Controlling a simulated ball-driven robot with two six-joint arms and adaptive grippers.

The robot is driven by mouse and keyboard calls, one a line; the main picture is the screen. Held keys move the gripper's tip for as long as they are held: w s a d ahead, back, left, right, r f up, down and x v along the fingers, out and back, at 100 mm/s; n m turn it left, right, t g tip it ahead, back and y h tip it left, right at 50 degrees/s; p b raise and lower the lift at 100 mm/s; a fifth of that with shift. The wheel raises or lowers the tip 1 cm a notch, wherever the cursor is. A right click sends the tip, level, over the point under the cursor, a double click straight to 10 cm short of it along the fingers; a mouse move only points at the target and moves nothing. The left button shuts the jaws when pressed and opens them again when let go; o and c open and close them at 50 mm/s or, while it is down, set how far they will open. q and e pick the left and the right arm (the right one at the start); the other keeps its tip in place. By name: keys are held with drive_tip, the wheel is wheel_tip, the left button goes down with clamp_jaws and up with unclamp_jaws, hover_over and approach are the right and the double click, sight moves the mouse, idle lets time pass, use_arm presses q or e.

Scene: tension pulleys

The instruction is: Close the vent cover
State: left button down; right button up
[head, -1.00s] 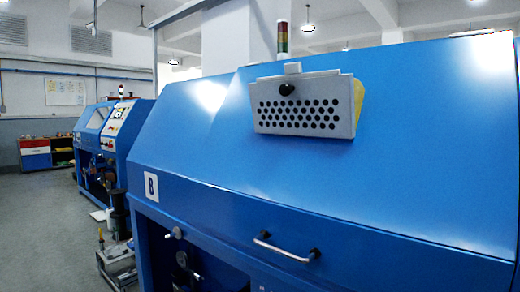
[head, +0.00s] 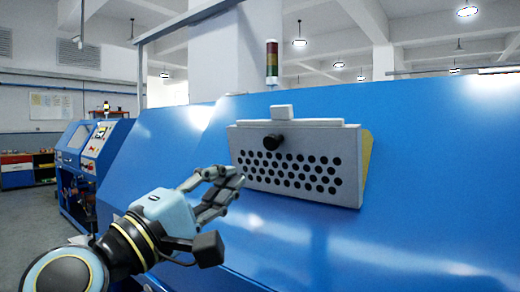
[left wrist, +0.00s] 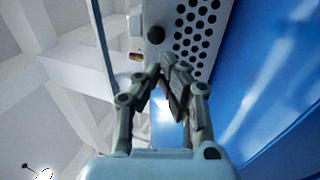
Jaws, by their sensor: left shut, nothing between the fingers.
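The vent cover (head: 300,174) is a light grey plate with rows of round black holes, on the sloped front of the blue machine. It has a black knob (head: 273,141) near its upper left. It tilts out from the machine, with a yellow side (head: 366,155) showing at its right. My left gripper (head: 232,177) is shut and empty, just left of the cover's lower left part; I cannot tell whether it touches. In the left wrist view the closed fingertips (left wrist: 165,70) show below the cover (left wrist: 193,35) and its knob (left wrist: 155,35). My right gripper is not in view.
The blue machine (head: 400,220) fills the right and middle. A signal lamp (head: 271,62) stands behind its top edge. Another blue machine (head: 88,150) is at the far left. A grey post (head: 140,80) rises behind. The floor (head: 30,220) at left is clear.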

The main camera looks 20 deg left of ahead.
use_arm(q)
drive_tip(key=p, duration=0.2)
approach(280, 128)
drive_tip(key=w, duration=0.1)
drive_tip(key=w+f, duration=0.1)
drive_tip(key=w, duration=0.1)
drive_tip(key=shift+d+f, duration=0.2)
drive_tip(key=shift+d, duration=0.2)
drive_tip(key=shift+w+d, duration=0.1)
drive_tip(key=shift+w, duration=0.15)
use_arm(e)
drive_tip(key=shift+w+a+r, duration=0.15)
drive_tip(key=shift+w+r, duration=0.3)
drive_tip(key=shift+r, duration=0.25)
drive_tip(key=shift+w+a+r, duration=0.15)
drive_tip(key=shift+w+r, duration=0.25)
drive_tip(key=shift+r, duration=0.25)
use_arm(q)
drive_tip(key=shift+w+r+p, duration=0.1)
drive_tip(key=shift+r+p, duration=0.15)
drive_tip(key=shift+p, duration=0.05)
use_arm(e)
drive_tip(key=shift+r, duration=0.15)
